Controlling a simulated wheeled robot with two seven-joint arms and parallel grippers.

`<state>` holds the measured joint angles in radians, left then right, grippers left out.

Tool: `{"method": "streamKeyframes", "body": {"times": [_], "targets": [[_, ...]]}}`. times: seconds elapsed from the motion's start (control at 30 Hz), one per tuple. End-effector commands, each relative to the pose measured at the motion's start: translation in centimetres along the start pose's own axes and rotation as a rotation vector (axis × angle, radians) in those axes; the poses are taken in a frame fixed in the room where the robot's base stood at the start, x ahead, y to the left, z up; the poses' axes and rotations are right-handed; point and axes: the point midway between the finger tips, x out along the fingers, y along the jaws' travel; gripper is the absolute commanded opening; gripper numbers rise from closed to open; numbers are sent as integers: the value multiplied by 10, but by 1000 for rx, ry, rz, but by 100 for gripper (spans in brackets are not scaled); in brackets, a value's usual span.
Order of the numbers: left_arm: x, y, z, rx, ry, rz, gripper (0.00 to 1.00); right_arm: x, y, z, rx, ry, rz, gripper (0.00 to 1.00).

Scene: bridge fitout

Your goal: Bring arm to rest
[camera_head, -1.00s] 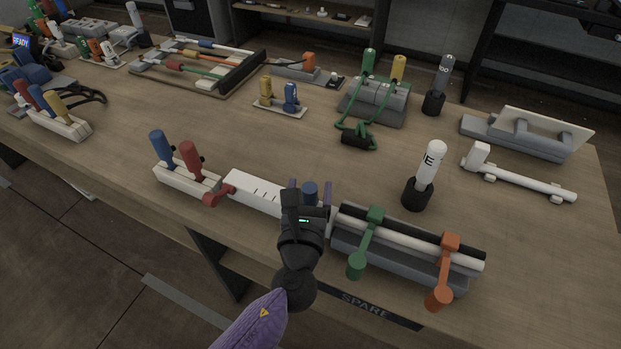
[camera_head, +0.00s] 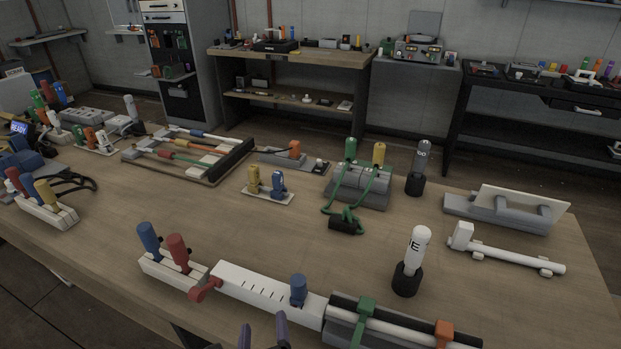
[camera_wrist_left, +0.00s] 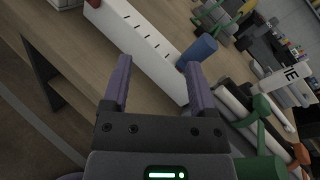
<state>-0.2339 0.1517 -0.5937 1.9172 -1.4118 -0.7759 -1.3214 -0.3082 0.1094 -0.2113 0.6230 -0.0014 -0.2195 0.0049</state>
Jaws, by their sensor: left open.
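My left gripper (camera_head: 263,332) shows at the bottom edge of the head view, only its two purple fingertips in sight. In the left wrist view the left gripper (camera_wrist_left: 160,88) has its fingers wide apart with nothing between them. Beyond the fingers is a white slotted bar (camera_head: 255,288) with a blue knob (camera_head: 299,290) on its right end. In the left wrist view the blue knob (camera_wrist_left: 199,52) stands just beyond the right fingertip, outside the jaws. My right gripper is not in either view.
A grey fixture (camera_head: 345,337) with green and orange levers is right of the bar. A block with blue and red handles (camera_head: 170,270) is left of it. A white cylinder marked E (camera_head: 417,250) stands upright in a black holder. The table middle is fairly clear.

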Motion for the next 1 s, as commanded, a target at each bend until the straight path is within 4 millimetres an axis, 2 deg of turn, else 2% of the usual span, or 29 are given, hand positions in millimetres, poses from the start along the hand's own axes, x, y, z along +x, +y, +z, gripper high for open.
{"method": "streamKeyframes", "body": {"times": [0.03,0.1,0.2,0.33,0.5,0.6,0.83,1.0], "targets": [[-3,26,2,-240,35,133,74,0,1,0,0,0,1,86],[-14,64,-1,-632,72,352,74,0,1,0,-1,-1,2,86],[-37,98,-12,-1077,86,624,74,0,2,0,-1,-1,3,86],[-70,118,-24,-1507,71,927,74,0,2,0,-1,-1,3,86],[-113,119,-33,-1914,26,1298,74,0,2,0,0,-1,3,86],[-140,112,-33,-2089,-9,1521,74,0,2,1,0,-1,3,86],[-127,140,-104,-2044,-13,1569,74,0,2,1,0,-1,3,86],[-132,168,-159,-2007,-15,1604,74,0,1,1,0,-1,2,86]]}}
